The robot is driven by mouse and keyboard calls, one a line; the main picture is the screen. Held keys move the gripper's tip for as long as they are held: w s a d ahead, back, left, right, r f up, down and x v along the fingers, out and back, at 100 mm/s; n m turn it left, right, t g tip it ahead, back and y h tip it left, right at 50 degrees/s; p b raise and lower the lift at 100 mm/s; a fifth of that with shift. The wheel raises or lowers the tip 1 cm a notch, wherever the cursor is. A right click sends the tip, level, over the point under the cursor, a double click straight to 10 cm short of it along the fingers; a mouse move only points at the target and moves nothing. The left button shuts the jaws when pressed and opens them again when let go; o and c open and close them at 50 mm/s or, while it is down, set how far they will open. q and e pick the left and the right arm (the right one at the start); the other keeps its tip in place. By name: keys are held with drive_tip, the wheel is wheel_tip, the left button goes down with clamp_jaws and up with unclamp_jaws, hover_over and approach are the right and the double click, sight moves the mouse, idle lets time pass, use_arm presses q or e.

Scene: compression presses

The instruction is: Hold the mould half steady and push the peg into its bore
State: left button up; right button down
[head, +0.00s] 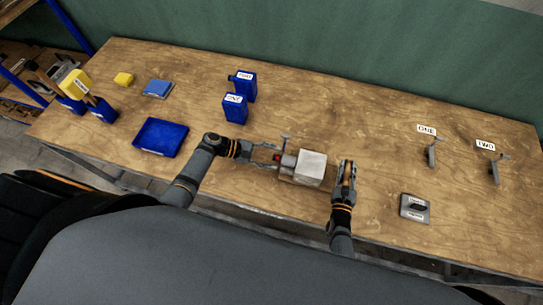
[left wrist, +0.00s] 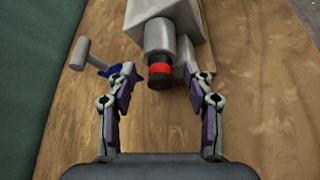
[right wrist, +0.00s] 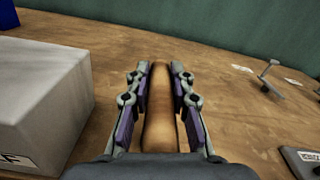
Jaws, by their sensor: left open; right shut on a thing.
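The mould half, a pale grey block (head: 310,166), sits on the bench in the head view, with a grey cylinder (head: 289,161) on its left side. The peg shows a red band and black end (left wrist: 159,72) sticking out of that cylinder; how deep it sits is hidden. My left gripper (head: 268,156) is open, its fingers apart on either side of the peg's end in the left wrist view (left wrist: 158,82). My right gripper (head: 347,172) is right of the block, shut on a brown, rounded wooden-looking piece (right wrist: 160,115). The block stands apart from it in the right wrist view (right wrist: 40,95).
A T-handled clamp (left wrist: 84,55) stands beside the mould half. A blue tray (head: 160,137) and blue boxes (head: 235,108) lie to the left and behind. Two stands (head: 432,153) (head: 495,170) and a grey plate (head: 414,209) are at right. The bench behind the block is clear.

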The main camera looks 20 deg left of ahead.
use_arm(q)
drive_tip(key=v, duration=1.2)
use_arm(e)
drive_tip(key=shift+f, duration=0.1)
use_arm(q)
drive_tip(key=shift+f, duration=0.15)
idle(0.5)
use_arm(e)
drive_tip(key=c, duration=1.1)
unclamp_jaws()
drive_tip(key=s, duration=1.1)
drive_tip(key=shift+s, duration=0.5)
